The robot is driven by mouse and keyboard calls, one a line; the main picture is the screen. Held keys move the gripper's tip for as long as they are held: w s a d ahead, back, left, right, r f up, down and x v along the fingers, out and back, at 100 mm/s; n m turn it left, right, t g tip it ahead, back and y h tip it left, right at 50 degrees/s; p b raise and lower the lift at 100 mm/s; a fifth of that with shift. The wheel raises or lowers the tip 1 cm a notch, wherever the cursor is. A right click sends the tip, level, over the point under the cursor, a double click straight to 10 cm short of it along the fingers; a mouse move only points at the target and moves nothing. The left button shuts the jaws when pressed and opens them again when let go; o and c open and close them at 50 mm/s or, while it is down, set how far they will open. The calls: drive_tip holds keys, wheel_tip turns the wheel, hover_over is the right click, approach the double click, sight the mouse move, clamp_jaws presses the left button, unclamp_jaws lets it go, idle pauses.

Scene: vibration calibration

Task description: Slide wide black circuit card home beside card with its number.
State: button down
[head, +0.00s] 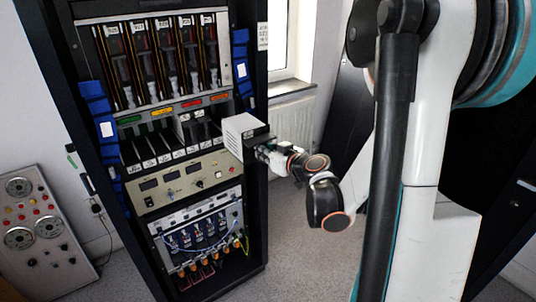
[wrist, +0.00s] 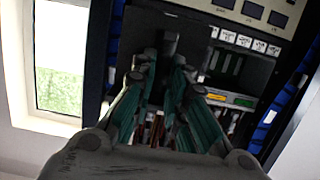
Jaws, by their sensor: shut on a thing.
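My gripper (head: 266,150) is shut on the wide black card (head: 262,140); its dark front faces my gripper and a light grey vented body extends behind it. In the head view the card is in front of the rack's right side, beside the middle bay. In the wrist view my gripper's fingers (wrist: 168,75) close on a dark handle, and the card's black front (wrist: 200,35) fills the space behind them. The middle bay (head: 150,150) has dark slots with a row of white labels below. A few cards with white tops (head: 199,114) stand in it. The label numbers are too small to read.
The rack's upper bay (head: 160,55) holds several tall cards. Coloured strips (head: 163,111) run above the middle bay. A beige meter panel (head: 180,182) and a cabled unit (head: 200,232) sit below. Blue bundles (head: 97,115) flank the rack. A control box (head: 42,232) stands left.

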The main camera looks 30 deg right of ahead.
drive_tip(key=shift+r+p+x, duration=0.1)
drive_tip(key=shift+r+x, duration=0.15)
drive_tip(key=shift+x, duration=0.8)
drive_tip(key=shift+r+p+x, duration=0.1)
drive_tip(key=shift+r+x, duration=0.15)
drive_tip(key=shift+x, duration=0.75)
drive_tip(key=shift+r+p+x, duration=0.1)
drive_tip(key=shift+r+x, duration=0.15)
drive_tip(key=shift+x, duration=0.8)
drive_tip(key=shift+w, duration=0.25)
drive_tip(key=shift+w+b, duration=0.15)
drive_tip(key=shift+b, duration=0.2)
drive_tip(key=shift+r+x, duration=0.2)
drive_tip(key=shift+x, duration=0.55)
drive_tip(key=shift+r+x, duration=0.15)
drive_tip(key=shift+x, duration=0.6)
drive_tip(key=shift+r+x, duration=0.2)
drive_tip(key=shift+x, duration=0.55)
drive_tip(key=shift+w, duration=0.2)
drive_tip(key=shift+r+b+x, duration=0.2)
drive_tip(key=shift+b+x, duration=0.05)
drive_tip(key=shift+x, duration=0.7)
drive_tip(key=shift+r+b+x, duration=0.2)
drive_tip(key=shift+r+x, duration=0.05)
drive_tip(key=shift+x, duration=0.65)
drive_tip(key=shift+w, duration=0.15)
